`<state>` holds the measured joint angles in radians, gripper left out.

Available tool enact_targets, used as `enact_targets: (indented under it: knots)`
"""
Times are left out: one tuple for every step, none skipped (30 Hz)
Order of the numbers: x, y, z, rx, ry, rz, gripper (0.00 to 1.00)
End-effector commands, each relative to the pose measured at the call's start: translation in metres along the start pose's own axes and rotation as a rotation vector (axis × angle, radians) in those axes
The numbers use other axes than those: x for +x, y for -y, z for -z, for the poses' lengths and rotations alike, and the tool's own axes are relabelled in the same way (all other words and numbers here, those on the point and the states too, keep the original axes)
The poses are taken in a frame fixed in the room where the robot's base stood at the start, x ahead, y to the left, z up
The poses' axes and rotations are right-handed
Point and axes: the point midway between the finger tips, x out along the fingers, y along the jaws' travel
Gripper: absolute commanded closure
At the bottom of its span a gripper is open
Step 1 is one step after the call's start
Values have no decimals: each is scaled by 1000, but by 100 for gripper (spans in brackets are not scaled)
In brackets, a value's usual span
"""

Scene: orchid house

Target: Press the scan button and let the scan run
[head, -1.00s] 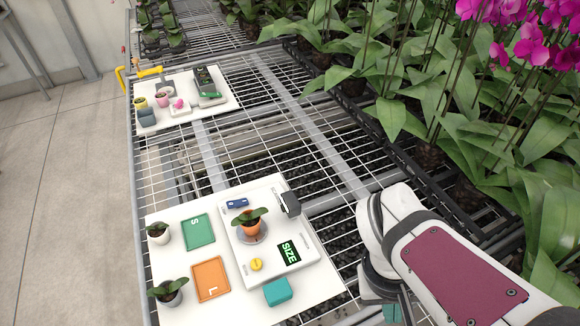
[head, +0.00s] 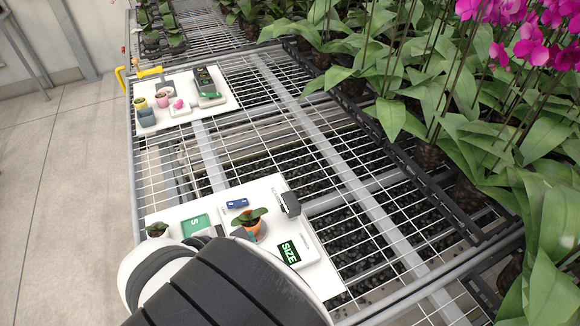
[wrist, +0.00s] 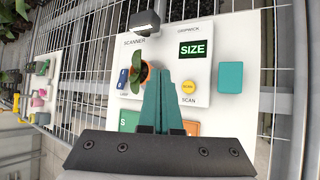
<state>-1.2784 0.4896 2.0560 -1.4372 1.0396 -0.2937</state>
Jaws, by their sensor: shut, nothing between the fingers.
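The yellow scan button (wrist: 189,87) shows in the wrist view on the white scanner panel (wrist: 212,86), just above its SCAN label. My gripper (wrist: 163,84) is shut and empty; its teal fingers show beside the button, to its left, and I cannot tell their height above the panel. The display (wrist: 192,49) reads SIZE in green; it also shows in the head view (head: 289,252).
A teal block (wrist: 230,78) lies right of the panel. A green tray marked S (head: 197,224) and a potted plant (head: 157,232) stand on the left. A blue item (head: 237,203) lies near the pot. A second white board (head: 215,104) with small items is farther back on the mesh bench.

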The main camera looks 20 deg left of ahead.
Motion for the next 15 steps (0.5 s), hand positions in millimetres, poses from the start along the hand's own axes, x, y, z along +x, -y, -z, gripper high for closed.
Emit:
enact_targets:
  knots:
    - [0, 0, 0, 1, 0, 1, 100]
    - [0, 0, 0, 1, 1, 1, 100]
    - [0, 0, 0, 2, 1, 1, 100]
    - [0, 0, 0, 2, 1, 1, 100]
    - [1, 1, 0, 2, 1, 2, 100]
    - [3, 2, 1, 2, 2, 2, 100]
    - [4, 3, 2, 1, 2, 2, 100]
    - [6, 5, 4, 0, 2, 3, 100]
    - [10, 7, 6, 1, 3, 3, 100]
    - [12, 10, 8, 0, 3, 4, 100]
    - [16, 12, 10, 1, 4, 4, 100]
    - [20, 15, 13, 0, 3, 4, 100]
    - [23, 18, 16, 0, 2, 5, 100]
    - [26, 20, 18, 1, 3, 4, 100]
    - [30, 23, 21, 0, 3, 4, 100]
